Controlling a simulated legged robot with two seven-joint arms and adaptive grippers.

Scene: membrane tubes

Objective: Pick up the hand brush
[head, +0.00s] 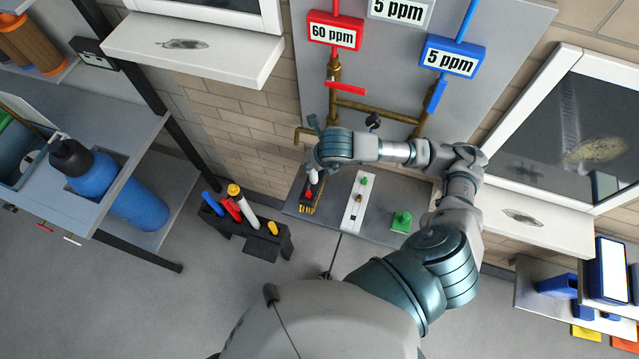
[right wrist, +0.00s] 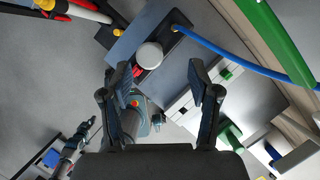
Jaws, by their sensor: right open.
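My right gripper (head: 313,162) hangs over the left end of a low grey bench (head: 335,228). In the right wrist view its two fingers (right wrist: 160,72) stand wide apart with nothing between them. Beyond them is a dark block (right wrist: 150,78) with a round white top (right wrist: 149,56) and a red part. In the head view this dark block (head: 303,197) has yellowish strips at its near end and is partly hidden by my gripper. I cannot tell for sure whether it is the hand brush; no other brush is clear. My left gripper is not in view.
A white strip (head: 355,203) and a green piece (head: 401,221) are on the bench. A black rack (head: 240,238) with coloured tubes stands to its left. Brass pipes (head: 375,107) run on the wall panel behind. A blue hose (right wrist: 235,52) crosses the right wrist view.

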